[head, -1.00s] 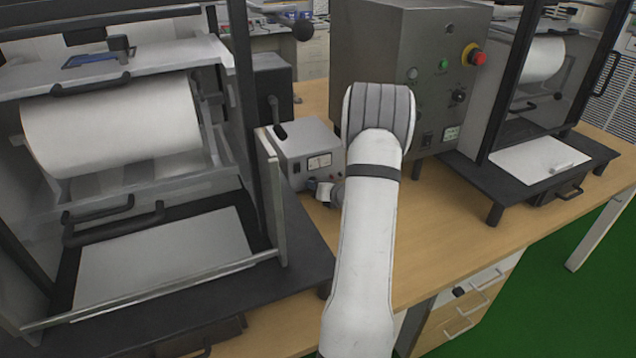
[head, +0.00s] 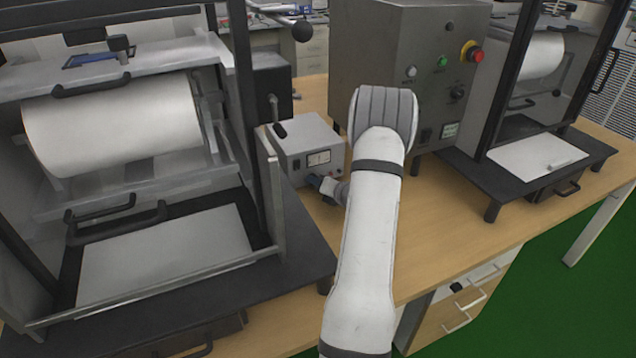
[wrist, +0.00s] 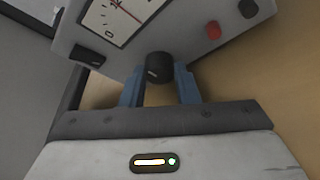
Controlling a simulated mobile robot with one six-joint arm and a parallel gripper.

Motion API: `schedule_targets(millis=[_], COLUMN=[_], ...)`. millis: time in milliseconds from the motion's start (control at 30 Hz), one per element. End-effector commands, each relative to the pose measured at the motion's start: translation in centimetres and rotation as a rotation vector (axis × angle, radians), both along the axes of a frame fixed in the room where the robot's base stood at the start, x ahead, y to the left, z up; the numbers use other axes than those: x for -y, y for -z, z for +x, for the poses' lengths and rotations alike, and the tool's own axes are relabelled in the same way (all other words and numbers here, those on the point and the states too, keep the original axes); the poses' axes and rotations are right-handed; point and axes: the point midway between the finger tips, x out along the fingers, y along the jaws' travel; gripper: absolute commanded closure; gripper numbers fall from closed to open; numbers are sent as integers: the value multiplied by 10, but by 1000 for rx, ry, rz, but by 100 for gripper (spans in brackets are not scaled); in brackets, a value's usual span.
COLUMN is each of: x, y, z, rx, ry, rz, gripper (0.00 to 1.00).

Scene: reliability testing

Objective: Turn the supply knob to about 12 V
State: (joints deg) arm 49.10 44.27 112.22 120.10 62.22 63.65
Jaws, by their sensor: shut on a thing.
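The supply, a light grey box (head: 300,138), stands on the bench with a meter (head: 318,159) on its front. In the wrist view, the black supply knob (wrist: 158,66) sits between the blue fingers of my gripper (wrist: 158,82), which is shut on it. A pale mark shows on the knob's face. The meter (wrist: 122,14) is partly cut off at the top and has a red needle; its reading is unclear. In the head view my gripper (head: 316,181) is at the supply's front, and the knob is hidden there.
A red terminal (wrist: 213,31) and a black terminal (wrist: 248,8) lie to one side of the knob, and a black switch (wrist: 87,55) to the other. A framed roller machine (head: 290,230) stands close left of the supply. A grey control cabinet (head: 385,50) stands to the right.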

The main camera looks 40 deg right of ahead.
Motion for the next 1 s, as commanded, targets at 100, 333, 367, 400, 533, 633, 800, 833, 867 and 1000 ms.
schedule_targets(millis=[100,333,367,400,533,633,800,833,867,1000], x=[1,0,0,0,0,1,3,3,4,5], y=[0,0,0,0,0,-1,-7,-8,-10,-15], z=[0,0,0,0,0,-3,-25,-30,-36,-58], rx=[1,0,0,0,0,0,-1,1,1,0], ry=[2,1,1,1,1,1,3,5,5,4], rz=[0,-1,-1,-1,-1,-1,-1,-1,-1,-2], gripper=[70,51,50,50,50,50,50,50,50,50])
